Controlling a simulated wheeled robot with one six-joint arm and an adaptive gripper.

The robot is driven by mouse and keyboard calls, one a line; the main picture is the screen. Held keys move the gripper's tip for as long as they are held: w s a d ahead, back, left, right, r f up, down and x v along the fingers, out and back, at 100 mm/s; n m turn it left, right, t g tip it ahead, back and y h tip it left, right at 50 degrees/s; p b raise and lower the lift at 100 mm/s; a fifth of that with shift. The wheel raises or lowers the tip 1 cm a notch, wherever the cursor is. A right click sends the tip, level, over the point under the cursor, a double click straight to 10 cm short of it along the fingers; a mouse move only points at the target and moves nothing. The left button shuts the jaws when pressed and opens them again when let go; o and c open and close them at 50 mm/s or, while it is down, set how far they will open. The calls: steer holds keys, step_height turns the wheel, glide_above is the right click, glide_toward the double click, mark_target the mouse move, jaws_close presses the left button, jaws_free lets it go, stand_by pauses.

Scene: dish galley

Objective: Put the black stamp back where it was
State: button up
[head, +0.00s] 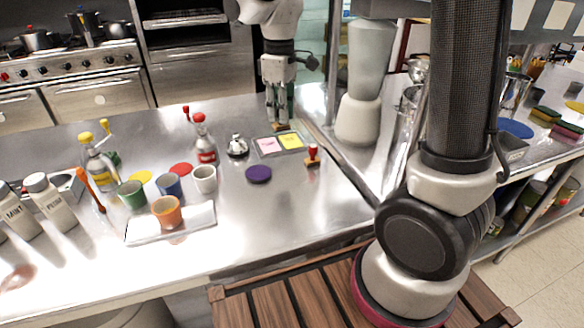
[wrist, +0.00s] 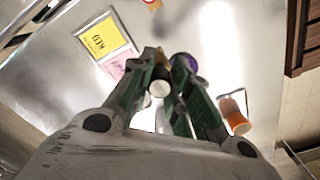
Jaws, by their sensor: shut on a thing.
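My gripper (head: 279,120) hangs fingers-down just behind the tray with the pink and yellow notes. In the wrist view my gripper (wrist: 162,82) is shut on a small dark thing with a pale round end, which looks like the black stamp (wrist: 160,75). The fingers hide much of it, and in the head view only a small dark and tan bit shows at the fingertips. I cannot tell whether it touches the counter.
A purple disc (head: 258,174) lies in front of the note tray, and a bell (head: 237,146) stands left of it. Further left are a red-topped bottle (head: 203,150), several cups and an orange cup (head: 166,211) on a tray.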

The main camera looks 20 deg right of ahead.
steer(key=f, duration=0.3)
steer(key=s+f, duration=0.1)
steer(key=f, duration=0.3)
steer(key=s+d+f, duration=0.1)
steer(key=f, duration=0.3)
steer(key=shift+d+f, duration=0.1)
steer(key=shift+f, duration=0.15)
steer(key=shift+f, duration=0.15)
steer(key=o, duration=0.8)
step_height(320, 180, up, 12)
steer(key=shift+r, duration=0.2)
steer(key=shift+s, duration=0.15)
